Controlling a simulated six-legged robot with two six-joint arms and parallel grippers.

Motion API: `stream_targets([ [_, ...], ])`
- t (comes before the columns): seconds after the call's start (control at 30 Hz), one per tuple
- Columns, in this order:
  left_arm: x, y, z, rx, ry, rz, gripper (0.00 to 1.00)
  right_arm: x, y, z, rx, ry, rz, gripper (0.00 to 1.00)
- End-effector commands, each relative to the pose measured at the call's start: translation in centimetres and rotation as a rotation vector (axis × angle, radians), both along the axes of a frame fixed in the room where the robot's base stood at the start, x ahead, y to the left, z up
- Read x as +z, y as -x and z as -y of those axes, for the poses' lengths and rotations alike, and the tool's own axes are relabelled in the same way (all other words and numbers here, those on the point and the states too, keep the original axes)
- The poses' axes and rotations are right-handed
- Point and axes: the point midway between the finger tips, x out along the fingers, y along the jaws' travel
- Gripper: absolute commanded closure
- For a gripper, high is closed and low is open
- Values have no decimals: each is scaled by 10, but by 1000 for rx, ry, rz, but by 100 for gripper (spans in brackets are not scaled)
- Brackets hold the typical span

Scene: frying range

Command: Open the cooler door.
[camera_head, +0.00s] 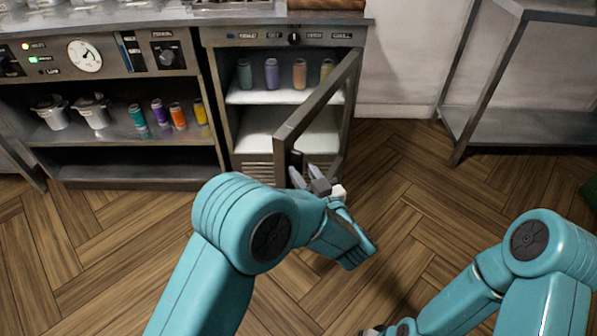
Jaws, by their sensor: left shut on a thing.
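The cooler (222,110) stands against the back wall with its glass-panelled door (318,100) swung well out toward me, hinged on the right. Several cans, such as a purple can (271,73), stand on its upper white shelf (262,97), and the lower shelf looks bare. My left gripper (300,174) is at the free edge of the door, low down, shut on the door handle (297,160), which its fingers partly hide. My right arm is at the lower right, and its gripper (377,331) is mostly cut off by the bottom edge, so its jaws cannot be made out.
Left of the cooler, a range unit (110,172) has a gauge, knobs and a shelf with two metal pots and several coloured cans. A steel table (520,125) stands at the right. The wood floor (400,200) between is clear.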

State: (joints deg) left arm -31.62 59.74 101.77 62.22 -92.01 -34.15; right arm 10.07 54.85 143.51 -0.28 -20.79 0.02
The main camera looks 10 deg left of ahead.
Motion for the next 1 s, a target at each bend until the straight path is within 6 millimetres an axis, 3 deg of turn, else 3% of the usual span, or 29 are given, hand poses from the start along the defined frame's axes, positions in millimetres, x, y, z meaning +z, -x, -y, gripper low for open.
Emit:
stream_targets([
  [0.03, 8, -7, 11, -43, 7, 21, 100, 0, 0, 0, 0, 0, 0, 55],
  [0.67, 9, -6, 10, -42, 9, 23, 100, 0, 0, 0, 0, 0, 0, 55],
  [0.7, 9, -6, 11, -42, 9, 23, 57, 0, 0, 0, 0, 0, 0, 55],
  [0.77, 9, -7, 11, -42, 9, 24, 57, 0, 0, 0, 0, 0, 0, 55],
  [0.83, 9, -6, 11, -42, 9, 24, 51, 0, 0, 0, 0, 0, 0, 55],
  [1.0, 8, -6, 12, -42, 9, 23, 57, 0, 0, 0, 0, 0, 0, 55],
])
